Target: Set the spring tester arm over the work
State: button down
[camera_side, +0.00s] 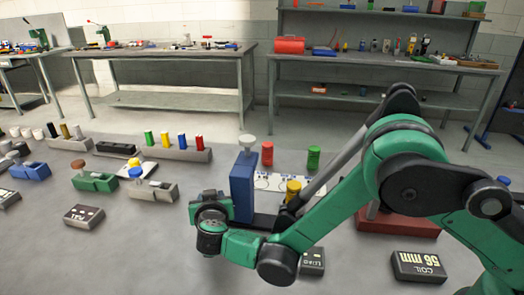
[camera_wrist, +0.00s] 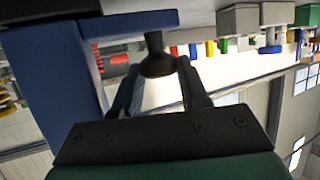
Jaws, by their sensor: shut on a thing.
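The spring tester appears to be the blue upright post (camera_side: 243,185) with a pale round knob on top, standing in front of my arm in the side view. In the wrist view a blue post (camera_wrist: 62,80) fills the left, with a blue arm (camera_wrist: 130,22) reaching right from it. A dark knob (camera_wrist: 157,64) on a short stem joins that arm. My gripper (camera_wrist: 160,72) is shut on the knob, one finger on each side. A red ribbed piece (camera_wrist: 118,58), perhaps a spring, shows behind the fingers. In the side view my wrist hides the fingertips.
A red cylinder (camera_side: 267,153), a green cylinder (camera_side: 314,157) and a yellow one (camera_side: 293,190) stand near the post. Labelled blocks, one reading COIL 56 mm (camera_side: 418,266), lie in front. Several small carriers, including a green one (camera_side: 95,182), stand at left. Workbenches (camera_side: 160,98) line the back.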

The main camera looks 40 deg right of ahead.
jog(key=shift+s+d, duration=1.2)
jog(key=shift+s, duration=0.05)
jog(key=c, duration=0.7)
grip_release()
jog(key=shift+c, duration=0.2)
